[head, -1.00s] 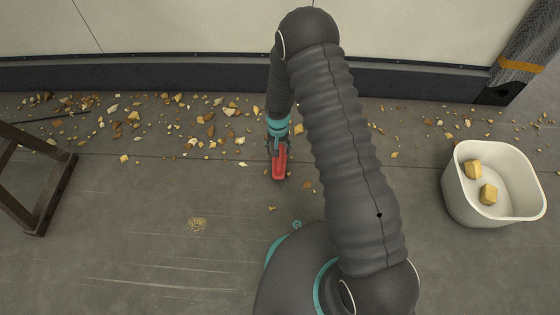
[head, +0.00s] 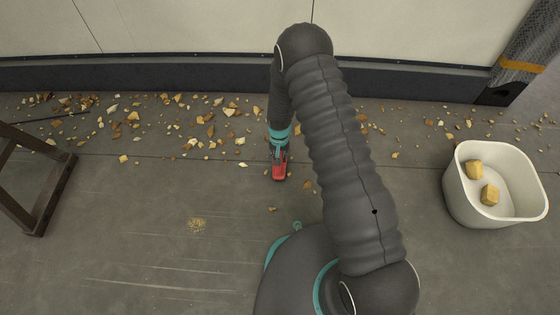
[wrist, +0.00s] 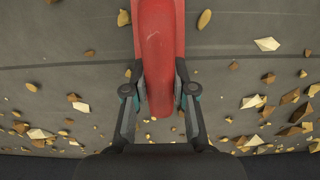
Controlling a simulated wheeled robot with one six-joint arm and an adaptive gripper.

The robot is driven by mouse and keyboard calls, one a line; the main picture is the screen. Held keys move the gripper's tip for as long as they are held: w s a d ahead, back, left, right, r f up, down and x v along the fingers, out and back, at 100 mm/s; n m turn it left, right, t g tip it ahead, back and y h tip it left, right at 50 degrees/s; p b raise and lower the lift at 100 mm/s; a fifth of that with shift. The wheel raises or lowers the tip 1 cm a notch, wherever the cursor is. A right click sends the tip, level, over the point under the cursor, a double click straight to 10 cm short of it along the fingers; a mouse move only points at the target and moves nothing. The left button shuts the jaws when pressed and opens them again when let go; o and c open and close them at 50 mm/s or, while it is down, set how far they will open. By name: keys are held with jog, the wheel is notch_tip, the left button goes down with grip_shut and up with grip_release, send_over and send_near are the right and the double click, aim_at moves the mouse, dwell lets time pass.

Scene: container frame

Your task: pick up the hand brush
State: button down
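The hand brush (head: 279,170) shows as a red shape at the end of my arm in the head view. In the wrist view its red handle (wrist: 160,50) runs down from the top edge, and its rounded end lies between my fingers. My gripper (wrist: 159,72) has one finger against each side of the handle and looks shut on it. In the head view my gripper (head: 279,150) is above the brush and hides part of it. The bristles are not visible. I cannot tell whether the brush is clear of the floor.
Yellow and brown chips litter the floor along the wall (head: 180,75). A white bin (head: 460,200) with two yellow blocks (head: 490,195) stands at the right. A dark wooden frame (head: 50,195) stands at the left. The floor at the lower left is mostly clear.

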jog(key=shift+r, duration=0.45)
jog(key=r, duration=0.4)
jog(key=shift+d+p, duration=0.3)
jog(key=shift+p, duration=0.1)
jog(key=s+d+r, duration=0.1)
jog(key=d+r, duration=0.2)
jog(key=d, duration=0.2)
jog(key=s+d+r+p, duration=0.1)
jog(key=s+d+r, duration=0.1)
jog(key=d, duration=0.3)
jog(key=shift+d+r, duration=0.35)
jog(key=shift+r, duration=0.2)
